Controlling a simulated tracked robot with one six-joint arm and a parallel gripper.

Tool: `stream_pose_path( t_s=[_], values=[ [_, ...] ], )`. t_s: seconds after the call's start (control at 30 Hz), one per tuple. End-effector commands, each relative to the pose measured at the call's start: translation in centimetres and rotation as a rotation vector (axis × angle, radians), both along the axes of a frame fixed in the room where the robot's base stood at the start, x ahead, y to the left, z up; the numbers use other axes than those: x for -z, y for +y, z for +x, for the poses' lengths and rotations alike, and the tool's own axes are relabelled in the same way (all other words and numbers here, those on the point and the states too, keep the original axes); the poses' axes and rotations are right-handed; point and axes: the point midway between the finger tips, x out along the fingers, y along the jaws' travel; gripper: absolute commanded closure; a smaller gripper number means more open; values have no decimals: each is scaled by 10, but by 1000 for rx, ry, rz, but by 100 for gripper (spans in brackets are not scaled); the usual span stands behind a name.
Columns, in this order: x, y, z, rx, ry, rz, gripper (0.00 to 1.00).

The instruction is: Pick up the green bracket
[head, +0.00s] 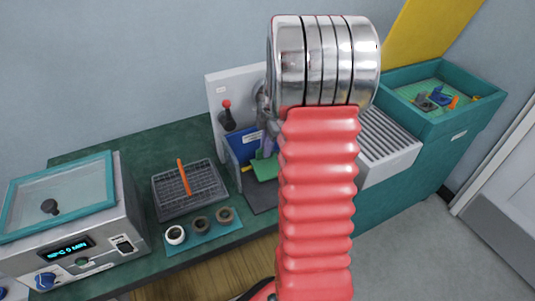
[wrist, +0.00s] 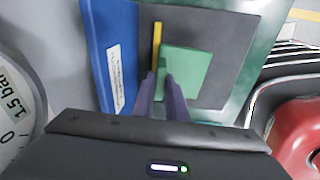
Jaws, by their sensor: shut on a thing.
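The green bracket (wrist: 189,72) shows in the wrist view as a flat green plate just beyond my fingertips. My gripper (wrist: 162,84) has two dark purple fingers and is shut on the bracket's near left part. In the head view the bracket (head: 265,168) shows beside the blue panel, and my gripper (head: 266,146) comes down on it from above. My red arm hides the area to the right of it. I cannot tell whether the bracket is clear of the grey surface below.
A blue panel (wrist: 108,50) with a white label stands close left of my fingers. A thin yellow piece (wrist: 157,38) is beside the bracket. A round gauge (wrist: 14,115) is at the left. A rack (head: 170,199) and rings (head: 200,225) lie left on the bench.

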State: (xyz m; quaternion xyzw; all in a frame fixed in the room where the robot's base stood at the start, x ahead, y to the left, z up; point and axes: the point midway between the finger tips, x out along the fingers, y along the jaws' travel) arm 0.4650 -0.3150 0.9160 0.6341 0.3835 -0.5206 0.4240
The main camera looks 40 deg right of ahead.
Motion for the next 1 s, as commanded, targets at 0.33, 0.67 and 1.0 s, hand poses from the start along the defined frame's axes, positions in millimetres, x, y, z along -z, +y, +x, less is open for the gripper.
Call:
stream_pose_path(
  t_s=[0.33, 0.67, 1.0],
  values=[
    [-81, -2, 1, -1, -6, -5, 100],
    [-134, -2, 1, 0, -4, -5, 100],
    [-144, -1, 0, 0, -2, -3, 100]
  ],
)
